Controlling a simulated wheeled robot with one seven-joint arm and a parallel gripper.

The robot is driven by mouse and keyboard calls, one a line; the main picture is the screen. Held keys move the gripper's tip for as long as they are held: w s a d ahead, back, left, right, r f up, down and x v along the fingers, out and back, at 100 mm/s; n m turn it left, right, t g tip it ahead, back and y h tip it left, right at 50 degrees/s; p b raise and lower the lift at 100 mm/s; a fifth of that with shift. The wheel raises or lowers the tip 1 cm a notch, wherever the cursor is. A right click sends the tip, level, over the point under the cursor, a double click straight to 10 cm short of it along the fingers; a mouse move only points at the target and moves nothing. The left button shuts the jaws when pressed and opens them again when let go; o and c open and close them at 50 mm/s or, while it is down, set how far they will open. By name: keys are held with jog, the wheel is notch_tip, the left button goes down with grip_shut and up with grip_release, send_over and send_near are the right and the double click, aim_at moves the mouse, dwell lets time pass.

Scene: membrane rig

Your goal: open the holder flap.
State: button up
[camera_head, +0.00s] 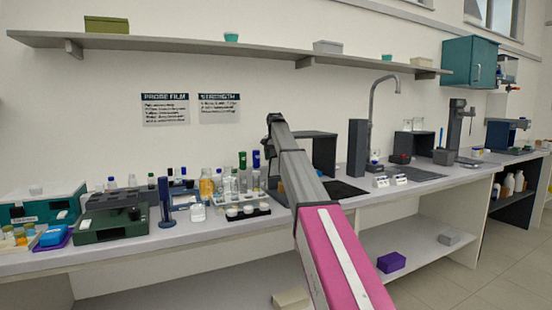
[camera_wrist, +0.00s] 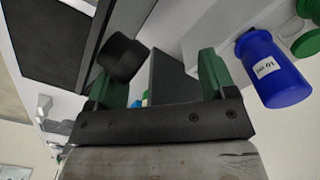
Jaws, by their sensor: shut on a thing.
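In the wrist view, my gripper (camera_wrist: 160,78) has two green fingers set well apart. A flat dark grey part (camera_wrist: 174,78), which looks like the holder flap, stands between them, closest to the right finger. A black round knob-like cylinder (camera_wrist: 121,57) sits at the left finger and partly covers it. The exact contact and the flap's hinge are hidden. In the head view my arm reaches over the bench and hides the gripper and the flap. I cannot tell there how far the flap is tilted.
A blue bottle (camera_wrist: 272,70) labelled 10 mL is close to the right finger. A rack of vials (camera_head: 240,192) stands left of my arm. A dark open box (camera_head: 318,150) and a tall dark block (camera_head: 357,148) stand behind and right of it. A shelf (camera_head: 200,42) runs above.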

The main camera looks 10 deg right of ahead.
notch_tip(320, 180, up, 11)
dwell(0.4)
jog(key=shift+s+a+f, duration=0.1)
jog(key=shift+s, duration=0.05)
